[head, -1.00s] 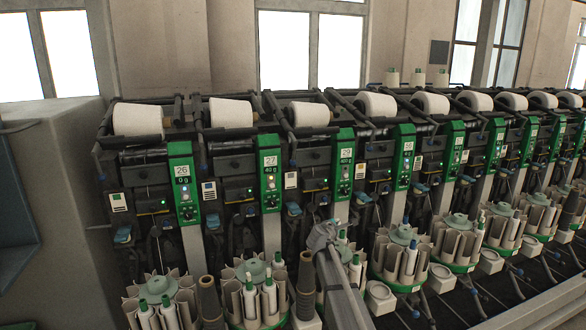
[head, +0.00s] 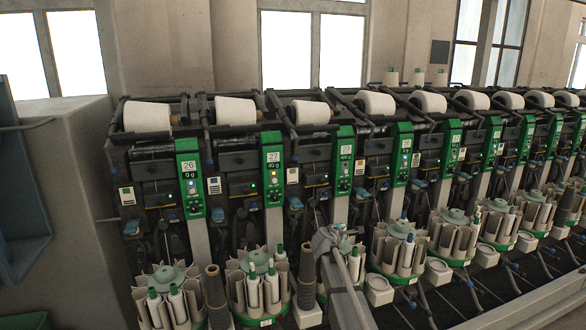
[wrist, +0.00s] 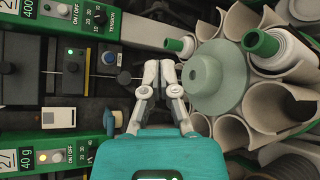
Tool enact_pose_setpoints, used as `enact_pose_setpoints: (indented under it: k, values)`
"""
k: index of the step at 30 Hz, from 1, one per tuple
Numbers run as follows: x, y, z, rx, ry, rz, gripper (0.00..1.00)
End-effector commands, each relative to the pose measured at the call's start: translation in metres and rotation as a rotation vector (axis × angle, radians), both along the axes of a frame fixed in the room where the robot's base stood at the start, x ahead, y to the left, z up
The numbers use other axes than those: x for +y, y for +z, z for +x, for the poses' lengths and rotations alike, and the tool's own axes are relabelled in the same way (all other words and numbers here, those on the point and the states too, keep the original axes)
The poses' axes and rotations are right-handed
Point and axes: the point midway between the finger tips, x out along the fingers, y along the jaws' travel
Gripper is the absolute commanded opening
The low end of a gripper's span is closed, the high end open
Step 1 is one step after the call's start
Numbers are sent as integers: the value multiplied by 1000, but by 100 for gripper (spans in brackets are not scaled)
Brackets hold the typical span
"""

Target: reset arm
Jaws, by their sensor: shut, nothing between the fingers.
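My gripper (wrist: 160,75) shows in the wrist view with its two grey fingers together and nothing between them. It points at the front of a winding unit, left of a round magazine (wrist: 218,78) with a pale green hub and white tubes.
A row of winding units with green panels (head: 190,180) and white cones (head: 147,115) on top runs to the right. Round magazines (head: 258,285) with green-tipped tubes stand along the front. Dark cones (head: 216,295) stand between them. A grey wall-like block (head: 70,200) closes the left end.

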Motion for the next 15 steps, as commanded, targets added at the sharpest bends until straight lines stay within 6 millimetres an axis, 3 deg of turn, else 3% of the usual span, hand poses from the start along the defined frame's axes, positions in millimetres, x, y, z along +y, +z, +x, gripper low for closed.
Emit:
enact_pose_setpoints:
  k: [11,15]
  values:
    - [-29,-19,-67,29,-201,286,0]
    - [-39,-33,-112,55,-332,459,0]
